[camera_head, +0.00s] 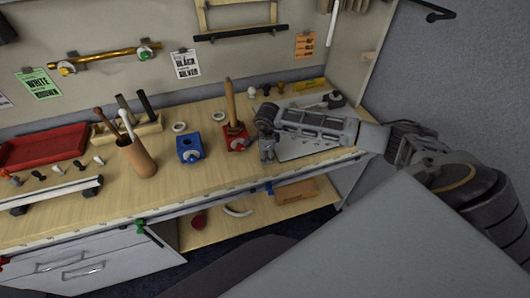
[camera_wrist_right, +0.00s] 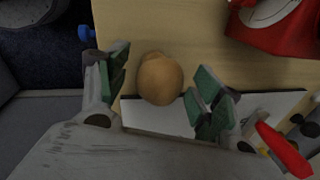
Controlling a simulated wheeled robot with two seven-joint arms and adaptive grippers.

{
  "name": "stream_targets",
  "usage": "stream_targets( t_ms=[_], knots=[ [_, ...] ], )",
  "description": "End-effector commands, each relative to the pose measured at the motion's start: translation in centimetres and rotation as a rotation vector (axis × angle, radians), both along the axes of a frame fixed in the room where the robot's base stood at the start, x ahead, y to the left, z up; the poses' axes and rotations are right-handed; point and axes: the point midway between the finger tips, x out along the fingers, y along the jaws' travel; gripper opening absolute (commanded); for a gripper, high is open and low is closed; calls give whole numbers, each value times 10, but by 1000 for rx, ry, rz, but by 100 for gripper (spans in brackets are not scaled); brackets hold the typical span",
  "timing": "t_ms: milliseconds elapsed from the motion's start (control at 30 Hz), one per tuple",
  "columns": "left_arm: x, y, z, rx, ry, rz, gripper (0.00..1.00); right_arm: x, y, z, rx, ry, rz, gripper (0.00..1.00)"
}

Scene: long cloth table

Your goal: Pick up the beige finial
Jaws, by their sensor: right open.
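The beige finial (camera_wrist_right: 160,80) shows in the right wrist view as a rounded tan knob above the table. It lies between the two green-padded fingers of my right gripper (camera_wrist_right: 160,92). The fingers are spread, with a visible gap on both sides of the finial. In the head view my right gripper (camera_head: 267,154) points down over the table's front part, and I cannot make out the finial there; the gripper seems to hide it. My left gripper is not in view.
A red block (camera_head: 235,142) with an upright wooden handle stands just left of my right gripper. A blue block (camera_head: 190,147) is farther left, beside a brown cup (camera_head: 137,158) of tools. A white board (camera_head: 295,149) lies under my right arm.

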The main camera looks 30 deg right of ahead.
Motion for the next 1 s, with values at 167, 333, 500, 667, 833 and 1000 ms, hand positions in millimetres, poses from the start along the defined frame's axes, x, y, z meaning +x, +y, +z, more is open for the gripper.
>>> stream_targets(
  t_ms=[167,333,500,667,833,1000],
  knots=[
    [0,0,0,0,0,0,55,0,0,-1,0,0,0,66],
    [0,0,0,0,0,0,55,0,0,-1,0,0,0,66],
    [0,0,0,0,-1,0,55,0,0,0,0,1,0,55],
    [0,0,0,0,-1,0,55,0,0,0,0,1,0,34],
    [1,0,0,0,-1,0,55,0,0,0,0,1,0,16],
    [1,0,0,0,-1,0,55,0,0,0,0,0,0,16]
  ],
)
